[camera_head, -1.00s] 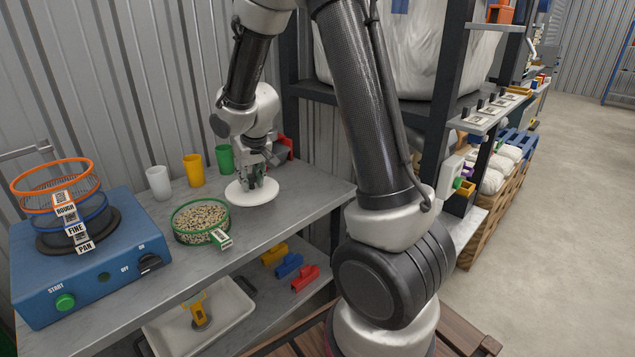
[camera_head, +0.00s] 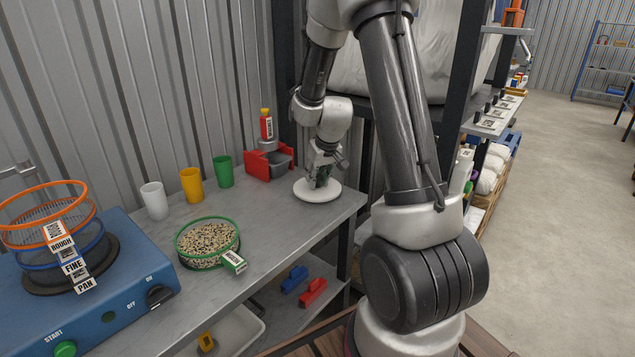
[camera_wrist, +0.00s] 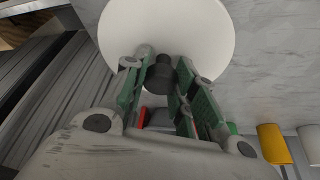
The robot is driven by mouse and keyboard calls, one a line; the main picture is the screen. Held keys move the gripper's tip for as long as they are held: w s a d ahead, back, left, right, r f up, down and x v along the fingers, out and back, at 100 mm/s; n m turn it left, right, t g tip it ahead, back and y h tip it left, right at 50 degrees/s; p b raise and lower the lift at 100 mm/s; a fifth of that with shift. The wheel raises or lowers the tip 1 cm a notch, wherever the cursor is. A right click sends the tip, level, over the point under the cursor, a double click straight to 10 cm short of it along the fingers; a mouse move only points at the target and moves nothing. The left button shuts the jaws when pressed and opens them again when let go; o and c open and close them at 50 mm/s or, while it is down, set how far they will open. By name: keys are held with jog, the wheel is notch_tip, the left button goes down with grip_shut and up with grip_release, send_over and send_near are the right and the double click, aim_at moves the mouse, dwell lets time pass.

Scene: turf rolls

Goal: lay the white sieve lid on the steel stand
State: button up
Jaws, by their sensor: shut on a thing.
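The white sieve lid (camera_head: 317,192) is a flat round disc at the right end of the grey bench. In the wrist view the lid (camera_wrist: 180,30) fills the top middle, with a black knob (camera_wrist: 160,75) at its centre. My gripper (camera_head: 321,179) is over the lid, and its green-padded fingers (camera_wrist: 161,82) are closed around the knob. The lid looks level; I cannot tell whether it touches the bench or hangs just above it. I cannot make out a steel stand in either view.
Green (camera_head: 224,172), yellow (camera_head: 191,185) and white (camera_head: 154,201) cups line the back. A green-rimmed sieve of seeds (camera_head: 207,243) and a blue shaker (camera_head: 85,285) stand further left.

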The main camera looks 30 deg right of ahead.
jog(key=shift+f, duration=0.75)
jog(key=shift+f, duration=0.1)
jog(key=o, duration=1.1)
jog(key=v, duration=1.2)
jog(key=s+a+r, duration=0.5)
jog(key=s+r, duration=0.5)
jog(key=s, duration=0.3)
jog(key=shift+n, duration=0.3)
jog(key=s, duration=0.4)
jog(key=s+a+r, duration=0.1)
jog(key=s, duration=0.4)
jog(key=s+a, duration=0.1)
jog(key=s, duration=0.3)
jog(key=shift+s+r, duration=0.15)
jog(key=shift+r, duration=0.1)
